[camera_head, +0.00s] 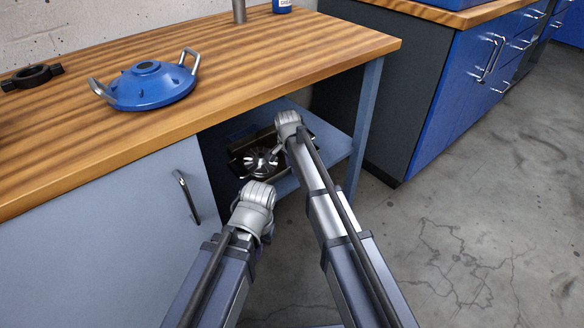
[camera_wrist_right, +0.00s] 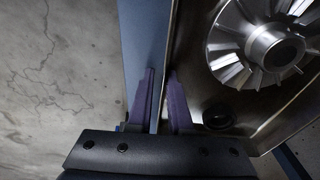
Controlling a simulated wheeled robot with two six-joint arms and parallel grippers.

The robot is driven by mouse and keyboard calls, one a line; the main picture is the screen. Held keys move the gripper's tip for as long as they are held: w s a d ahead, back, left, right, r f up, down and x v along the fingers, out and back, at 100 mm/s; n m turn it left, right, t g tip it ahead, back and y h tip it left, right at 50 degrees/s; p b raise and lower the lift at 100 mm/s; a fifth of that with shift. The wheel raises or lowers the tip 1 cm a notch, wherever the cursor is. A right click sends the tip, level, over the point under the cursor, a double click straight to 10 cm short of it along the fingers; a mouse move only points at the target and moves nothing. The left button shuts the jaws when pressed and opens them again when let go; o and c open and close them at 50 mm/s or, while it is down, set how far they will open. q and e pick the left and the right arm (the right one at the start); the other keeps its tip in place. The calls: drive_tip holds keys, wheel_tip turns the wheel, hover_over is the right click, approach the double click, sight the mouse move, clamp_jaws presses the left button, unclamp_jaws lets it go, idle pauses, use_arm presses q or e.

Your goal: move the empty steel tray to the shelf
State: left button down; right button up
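A dark steel tray (camera_head: 241,168) is at the shelf under the bench, between my grippers in the head view. It is not empty: a bladed metal rotor (camera_head: 261,160) lies in it. In the right wrist view the tray's wall (camera_wrist_right: 188,40) runs between the fingers of my right gripper (camera_wrist_right: 161,98), which look closed on it. The rotor (camera_wrist_right: 275,45) shows beside them. In the head view my right gripper (camera_head: 287,122) is at the tray's right side. My left gripper (camera_head: 256,192) is near its front left; its fingers are hidden behind the wrist.
The shelf (camera_head: 333,143) is open at the right, beside a bench leg (camera_head: 366,110). A grey cabinet door (camera_head: 110,240) is at left. On the wooden bench top (camera_head: 290,50) stand a blue two-handled housing (camera_head: 150,88) and a black ring part (camera_head: 33,76).

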drive_tip(key=shift+w+a, duration=0.2)
drive_tip(key=shift+a, duration=0.1)
drive_tip(key=shift+w+r+p, duration=0.1)
drive_tip(key=shift+r+p, duration=0.35)
drive_tip(key=shift+p, duration=0.3)
wheel_tip(320, 180, up, 7)
drive_tip(key=s+p, duration=0.1)
drive_tip(key=p, duration=0.6)
drive_tip(key=shift+s+r, duration=0.15)
drive_tip(key=shift+s, duration=0.05)
drive_tip(key=s+d+n+g, duration=0.1)
drive_tip(key=s+d+n, duration=0.45)
drive_tip(key=s, duration=0.65)
drive_tip(key=s+d+n, duration=0.5)
drive_tip(key=s+d, duration=0.1)
drive_tip(key=s, duration=0.6)
drive_tip(key=s+a+n+g+p, duration=0.1)
drive_tip(key=s+a+n, duration=0.45)
drive_tip(key=a, duration=0.55)
wheel_tip(320, 180, up, 38)
drive_tip(key=m+p, duration=0.1)
drive_tip(key=p, duration=3.7)
drive_tip(key=shift+s+d+r, duration=0.2)
drive_tip(key=shift+s+d, duration=0.05)
drive_tip(key=shift+d, duration=0.05)
